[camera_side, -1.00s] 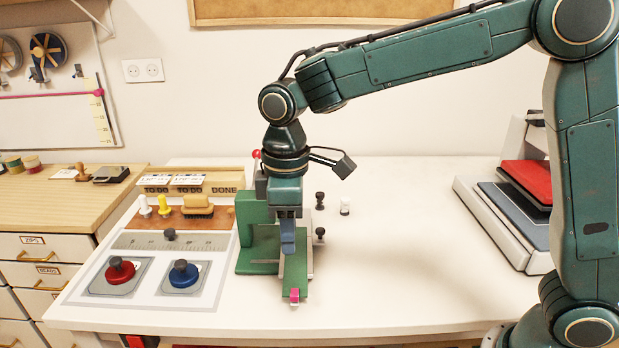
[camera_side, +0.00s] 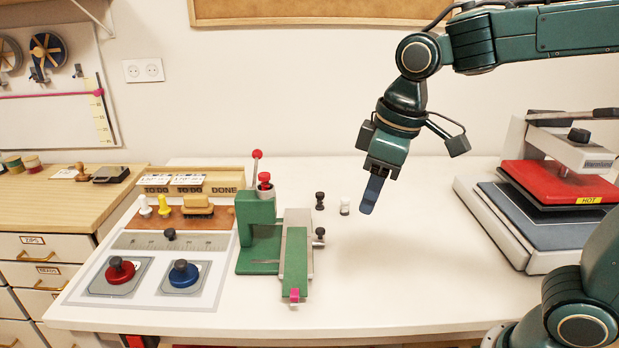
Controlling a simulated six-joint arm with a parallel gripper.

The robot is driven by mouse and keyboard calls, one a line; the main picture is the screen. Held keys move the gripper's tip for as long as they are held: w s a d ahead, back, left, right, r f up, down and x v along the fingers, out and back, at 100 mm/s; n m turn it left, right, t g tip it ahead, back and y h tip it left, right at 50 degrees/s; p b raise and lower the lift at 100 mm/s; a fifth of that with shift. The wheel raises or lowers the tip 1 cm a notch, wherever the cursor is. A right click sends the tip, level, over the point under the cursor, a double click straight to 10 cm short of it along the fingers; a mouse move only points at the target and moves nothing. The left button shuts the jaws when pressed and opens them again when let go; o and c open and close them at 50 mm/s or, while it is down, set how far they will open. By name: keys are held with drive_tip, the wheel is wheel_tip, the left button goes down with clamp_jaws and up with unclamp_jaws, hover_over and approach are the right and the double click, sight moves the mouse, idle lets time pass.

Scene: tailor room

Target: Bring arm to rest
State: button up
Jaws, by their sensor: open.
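My gripper (camera_side: 370,196) hangs in the air over the white table (camera_side: 400,290), right of the green press tool and left of the heat press. Its blue fingers point down and slightly left. They overlap in this view, and nothing shows between or below them. The green press tool (camera_side: 257,222) stands on the table with a red-knobbed lever. A green strip (camera_side: 294,262) with a pink end (camera_side: 294,296) lies on a grey rail beside it. My gripper is clear of both.
A heat press (camera_side: 560,190) with a red plate marked HOT stands at the right. Small black and white pegs (camera_side: 345,205) stand near the middle. A mat with a red knob (camera_side: 120,270) and a blue knob (camera_side: 184,273) lies at the left. The front middle of the table is clear.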

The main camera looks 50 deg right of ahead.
drive_tip(key=s+d+f+m+t, duration=0.1)
drive_tip(key=s+d+m+t, duration=0.2)
drive_tip(key=s, duration=0.9)
drive_tip(key=d+m, duration=0.2)
drive_tip(key=d, duration=0.2)
drive_tip(key=shift+s+h, duration=0.25)
drive_tip(key=shift+h, duration=0.05)
